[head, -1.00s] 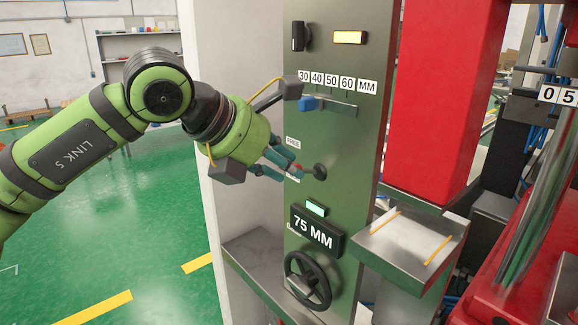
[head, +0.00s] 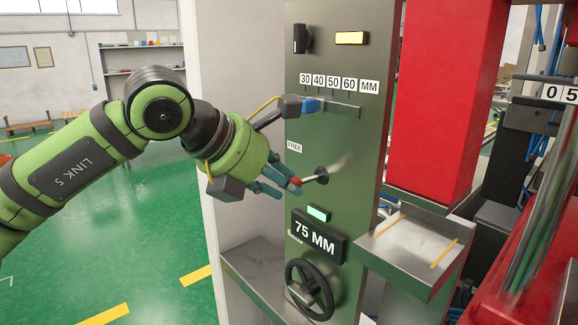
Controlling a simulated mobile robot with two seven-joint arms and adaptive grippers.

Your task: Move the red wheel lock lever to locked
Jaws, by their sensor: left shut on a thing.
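The red wheel lock lever (head: 297,182) sticks out to the left from a dark round pivot (head: 321,174) on the green panel (head: 350,150). It tilts slightly down, and its red end shows at the fingertips. My left gripper (head: 289,187) is shut on that red end, and its fingers hide part of it. A FREE label (head: 294,147) is on the panel above the lever. Any label below it is hidden by the gripper. My right gripper is not in view.
Below the lever are a lit green lamp (head: 318,213), a 75 MM display (head: 315,239) and a black handwheel (head: 309,289). Above are a blue pointer (head: 309,105) on a scale, a black knob (head: 301,38) and a yellow lamp (head: 352,38). A metal tray (head: 410,258) juts out at right.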

